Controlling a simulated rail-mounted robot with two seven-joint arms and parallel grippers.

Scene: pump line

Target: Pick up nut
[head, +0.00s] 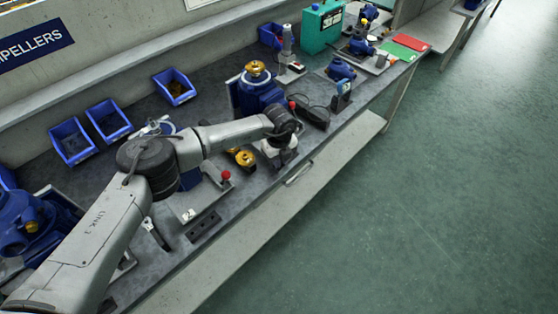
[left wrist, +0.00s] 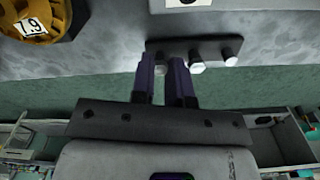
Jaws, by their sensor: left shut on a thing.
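My left gripper (head: 279,158) reaches down to the front edge of the bench; its fingertips are hidden in the head view. In the left wrist view, its two dark fingers (left wrist: 165,72) are shut on a small grey nut (left wrist: 160,70) at the left end of a dark rack (left wrist: 180,46). More small grey metal pieces (left wrist: 197,67) sit along the rack to the right. I cannot tell whether the nut is clear of the rack. My right gripper is not in view.
A blue pump (head: 258,95), a black tool (head: 312,114) and a red-knobbed fixture (head: 225,175) stand nearby on the bench. Blue bins (head: 72,142) line the back. The green floor in front is clear.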

